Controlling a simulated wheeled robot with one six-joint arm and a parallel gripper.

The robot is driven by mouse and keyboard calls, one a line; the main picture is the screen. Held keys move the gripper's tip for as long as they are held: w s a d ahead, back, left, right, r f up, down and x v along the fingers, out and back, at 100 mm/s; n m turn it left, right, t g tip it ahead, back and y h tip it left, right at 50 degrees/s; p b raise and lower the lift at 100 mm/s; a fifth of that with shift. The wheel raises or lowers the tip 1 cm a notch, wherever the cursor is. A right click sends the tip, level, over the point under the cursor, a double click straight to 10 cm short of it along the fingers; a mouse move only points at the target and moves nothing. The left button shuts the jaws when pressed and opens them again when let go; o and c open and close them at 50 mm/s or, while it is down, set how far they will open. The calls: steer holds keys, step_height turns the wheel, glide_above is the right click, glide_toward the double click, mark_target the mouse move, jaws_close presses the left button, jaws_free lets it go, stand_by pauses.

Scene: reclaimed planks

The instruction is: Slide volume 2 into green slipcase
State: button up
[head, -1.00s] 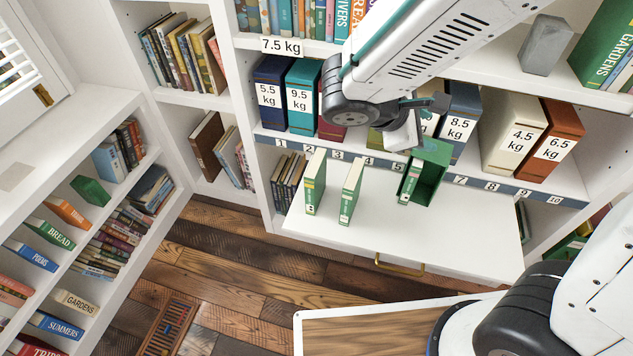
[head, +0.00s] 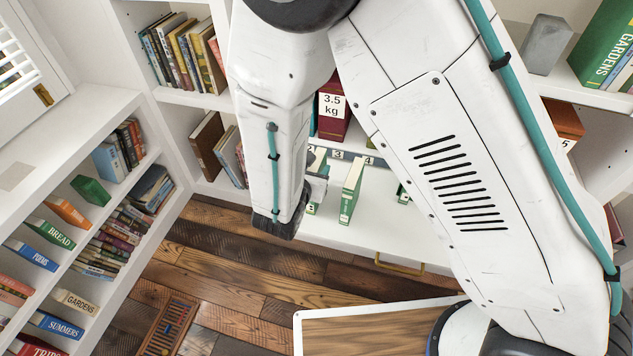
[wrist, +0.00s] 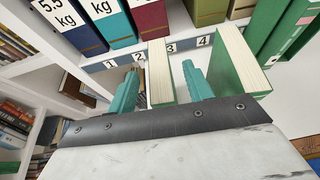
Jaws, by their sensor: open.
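My gripper (wrist: 160,78) is open in the wrist view, with one teal finger on each side of a slim green book with cream pages (wrist: 160,70). That book stands upright on the white shelf board, and the fingers look apart from it. A second, nearer green book (wrist: 238,62) stands to its right. The green slipcase (wrist: 268,32) is at the right edge of the wrist view, partly cut off. The second book (head: 352,190) shows there. Volume numbers are too small to read.
Weighted binders, such as a dark red one (head: 333,108), line the shelf behind, above a numbered strip (wrist: 140,57). The white pull-out board (head: 350,232) has a brass handle (head: 399,265). A side bookcase (head: 80,220) stands at left.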

mark_target(315, 164)
steer(key=shift+x, duration=2)
steer(key=shift+a, duration=0.1)
jaws_close()
